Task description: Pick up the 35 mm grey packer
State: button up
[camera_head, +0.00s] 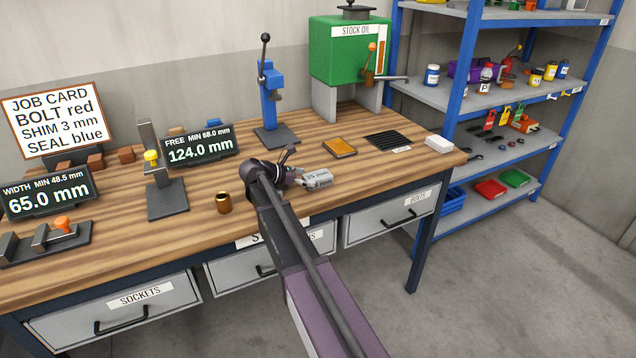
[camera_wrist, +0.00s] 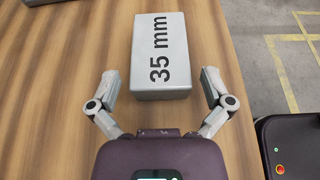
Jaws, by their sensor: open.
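The grey packer (camera_wrist: 160,60) is a light grey block marked "35 mm". It lies flat on the wooden bench top (camera_head: 120,228), near the front edge. In the head view the packer (camera_head: 318,178) shows just right of my gripper (camera_head: 290,176), and part of it is hidden there. In the wrist view my gripper (camera_wrist: 160,88) is open, with one finger on each side of the packer's near end. Gaps show between the fingers and the block, and nothing is held.
A brass cylinder (camera_head: 223,203) stands left of my arm. Gauges with displays (camera_head: 198,149) stand left. A blue shelf (camera_head: 462,100) stands right.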

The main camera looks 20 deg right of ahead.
aim_at(314, 176)
jog(key=shift+b+x, duration=0.3)
jog(key=shift+x, duration=1)
jog(key=c, duration=1.1)
jog(key=shift+c, duration=0.2)
jog(key=shift+r, duration=0.2)
notch_tip(314, 176, up, 4)
jog(key=p, duration=0.4)
jog(key=shift+s+f, duration=0.1)
jog(key=s+d, duration=0.1)
jog(key=s, duration=0.6)
jog(key=s+d+p, duration=0.1)
jog(key=s+d, duration=0.1)
jog(key=s, duration=0.6)
jog(key=shift+s+d+r, duration=0.2)
jog(key=shift+d+r, duration=0.05)
jog(key=shift+r, duration=0.15)
